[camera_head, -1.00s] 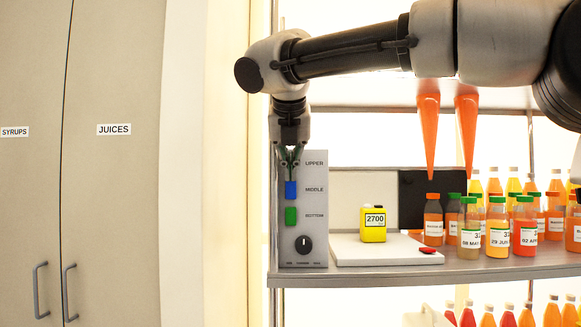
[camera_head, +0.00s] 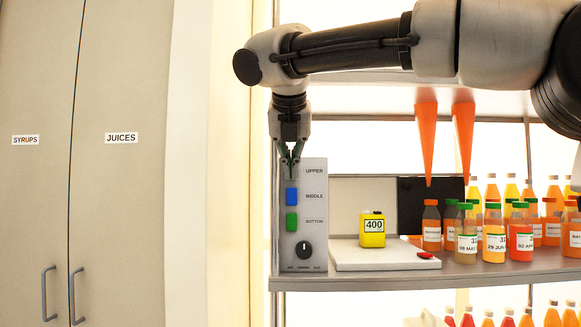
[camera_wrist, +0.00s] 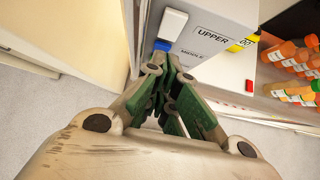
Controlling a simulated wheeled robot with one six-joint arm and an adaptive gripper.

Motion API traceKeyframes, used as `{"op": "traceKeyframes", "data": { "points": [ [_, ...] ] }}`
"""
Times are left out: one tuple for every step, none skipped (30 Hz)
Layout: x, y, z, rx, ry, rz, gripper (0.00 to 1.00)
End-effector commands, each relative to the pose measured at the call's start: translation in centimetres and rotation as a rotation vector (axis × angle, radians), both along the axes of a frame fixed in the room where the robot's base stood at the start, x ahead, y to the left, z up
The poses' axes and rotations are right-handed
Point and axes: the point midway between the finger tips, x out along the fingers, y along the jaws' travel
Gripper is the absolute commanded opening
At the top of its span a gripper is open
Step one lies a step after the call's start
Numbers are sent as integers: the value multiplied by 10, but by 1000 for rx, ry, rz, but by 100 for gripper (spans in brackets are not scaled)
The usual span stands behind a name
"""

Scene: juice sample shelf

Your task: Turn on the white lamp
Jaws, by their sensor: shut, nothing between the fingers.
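A grey control panel (camera_head: 315,235) stands at the left end of the shelf. It bears the labels UPPER, MIDDLE and BOTTOM. A blue switch (camera_head: 292,197) sits beside MIDDLE and a green switch (camera_head: 292,222) beside BOTTOM. A white switch (camera_wrist: 173,23) shows near UPPER in the wrist view; in the head view my fingers largely cover that spot. My gripper (camera_head: 290,162) is shut and empty, pointing down at the panel's upper part. In the wrist view its fingertips (camera_wrist: 168,62) appear close to the blue switch (camera_wrist: 162,45); contact cannot be told. No lamp is identifiable.
A black knob (camera_head: 304,249) is low on the panel. A yellow container (camera_head: 373,230) reading 400 stands on a white board (camera_head: 385,259) to the right. Several juice bottles (camera_head: 494,238) stand further right. Orange cones (camera_head: 426,140) hang above. Tall cabinet doors (camera_head: 120,200) are at left.

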Motion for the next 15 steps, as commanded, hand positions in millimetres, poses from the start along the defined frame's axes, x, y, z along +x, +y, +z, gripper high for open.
{"op": "traceKeyframes", "data": {
  "points": [
    [-3,0,1,0,0,-1,0],
    [-5,1,6,1,-1,0,0],
    [-9,1,11,1,-1,0,0],
    [-12,1,15,2,-1,1,0],
    [-15,2,19,2,-1,1,0],
    [-19,1,24,2,0,1,0],
    [-22,2,28,2,-1,1,0],
    [-25,2,32,2,0,1,0],
    [-30,2,39,2,-1,2,0],
    [-33,2,42,2,0,1,0],
    [-36,3,47,2,-1,2,0],
    [-41,3,53,2,0,1,0],
    [-44,3,57,2,-1,2,0],
    [-47,3,61,2,0,1,0],
    [-50,3,65,2,-1,1,0]
  ]
}}
